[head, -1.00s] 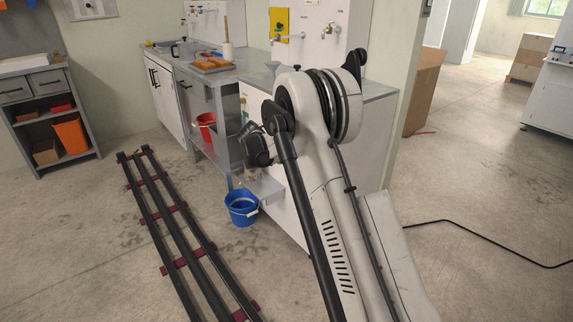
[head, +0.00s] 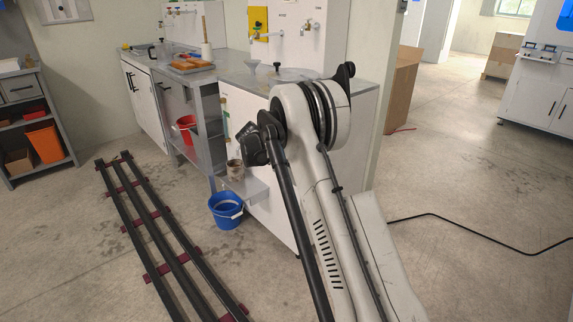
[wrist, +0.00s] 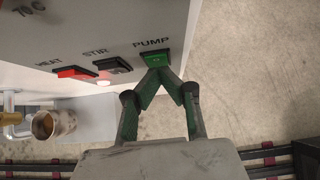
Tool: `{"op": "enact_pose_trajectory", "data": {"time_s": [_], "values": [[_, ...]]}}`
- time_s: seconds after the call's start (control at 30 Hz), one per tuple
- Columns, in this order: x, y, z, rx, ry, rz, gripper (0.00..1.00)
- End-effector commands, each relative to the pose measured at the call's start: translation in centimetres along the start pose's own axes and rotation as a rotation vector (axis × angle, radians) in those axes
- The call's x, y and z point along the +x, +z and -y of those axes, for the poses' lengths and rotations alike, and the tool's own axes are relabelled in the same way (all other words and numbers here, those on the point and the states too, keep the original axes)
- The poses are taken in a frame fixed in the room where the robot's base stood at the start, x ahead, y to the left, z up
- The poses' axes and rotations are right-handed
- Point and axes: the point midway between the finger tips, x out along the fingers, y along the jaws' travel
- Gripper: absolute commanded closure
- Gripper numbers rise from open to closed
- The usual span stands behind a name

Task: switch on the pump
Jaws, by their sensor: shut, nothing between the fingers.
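The pump switch (wrist: 155,57) is a green rocker under the label PUMP, on a white panel in the wrist view. My gripper (wrist: 158,73) is shut and empty. Its green fingertips meet right at the lower edge of the pump switch; whether they touch it I cannot tell. In the head view my arm hides the panel and the fingers.
Left of the pump switch are a dark STIR switch (wrist: 113,64) and a red HEAT switch (wrist: 75,72). A brown metal cup (wrist: 54,124) stands below the panel. A blue bucket (head: 226,211) stands on the floor near the black rails (head: 160,235).

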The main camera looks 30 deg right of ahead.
Motion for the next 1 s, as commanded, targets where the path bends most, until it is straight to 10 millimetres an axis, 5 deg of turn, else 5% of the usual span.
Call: {"op": "enact_pose_trajectory", "data": {"time_s": [1.0], "values": [[-0.8, 1.4, 0.1, 0.001, -0.001, 0.002, 1.00]]}}
